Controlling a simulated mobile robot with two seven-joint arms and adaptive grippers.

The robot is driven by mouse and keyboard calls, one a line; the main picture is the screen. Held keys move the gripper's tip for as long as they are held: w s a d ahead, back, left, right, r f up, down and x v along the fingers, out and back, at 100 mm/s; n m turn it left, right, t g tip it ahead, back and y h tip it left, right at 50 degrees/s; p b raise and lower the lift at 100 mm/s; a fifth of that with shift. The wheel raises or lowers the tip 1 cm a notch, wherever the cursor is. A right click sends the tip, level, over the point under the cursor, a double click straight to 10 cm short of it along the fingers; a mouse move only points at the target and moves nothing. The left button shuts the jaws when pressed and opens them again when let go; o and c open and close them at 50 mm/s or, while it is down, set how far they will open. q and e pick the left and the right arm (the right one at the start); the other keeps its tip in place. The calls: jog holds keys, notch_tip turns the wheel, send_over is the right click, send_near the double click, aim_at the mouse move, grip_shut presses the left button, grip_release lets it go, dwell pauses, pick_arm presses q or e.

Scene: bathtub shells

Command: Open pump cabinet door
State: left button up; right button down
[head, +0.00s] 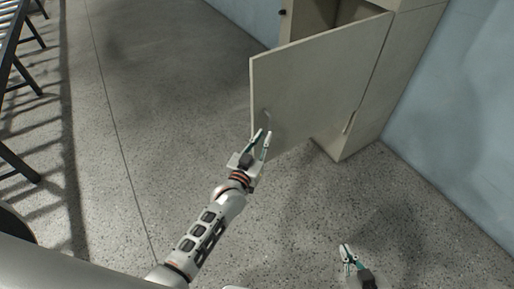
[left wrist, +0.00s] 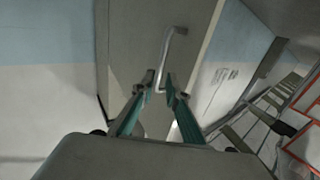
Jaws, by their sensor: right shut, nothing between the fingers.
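The pump cabinet (head: 362,135) stands at the upper right in the head view. Its pale door (head: 318,80) is swung outward, and part of the dark interior shows above its top edge. The door's bent metal handle (head: 267,116) is near its lower free edge; the handle also shows in the left wrist view (left wrist: 174,44). My left gripper (head: 264,133) is open at this handle. In the left wrist view its fingers (left wrist: 160,80) stand apart with the handle's lower end between the tips; contact is unclear. My right gripper (head: 346,250) is shut and empty, low over the floor.
A blue wall (head: 460,130) runs along the right side. Dark slatted furniture (head: 12,70) stands at the far left. The speckled floor (head: 150,110) left of the door is clear.

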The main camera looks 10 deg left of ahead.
pick_arm(q)
jog(key=v, duration=0.5)
jog(key=shift+s, duration=0.25)
jog(key=s+a+f+g, duration=0.2)
jog(key=s+a+f, duration=0.1)
jog(key=s, duration=0.5)
jog(key=s+a+f+m+g, duration=0.1)
jog(key=s+a+f+g, duration=0.1)
jog(key=s+f, duration=0.3)
jog(key=s+a+f+m+g+y, duration=0.1)
jog(key=s+a+f+g, duration=0.1)
jog(key=s, duration=0.8)
jog(key=shift+s+a+f+g, duration=0.4)
jog(key=shift+a+f, duration=0.45)
jog(key=shift+f, duration=0.15)
jog(key=shift+w, duration=0.2)
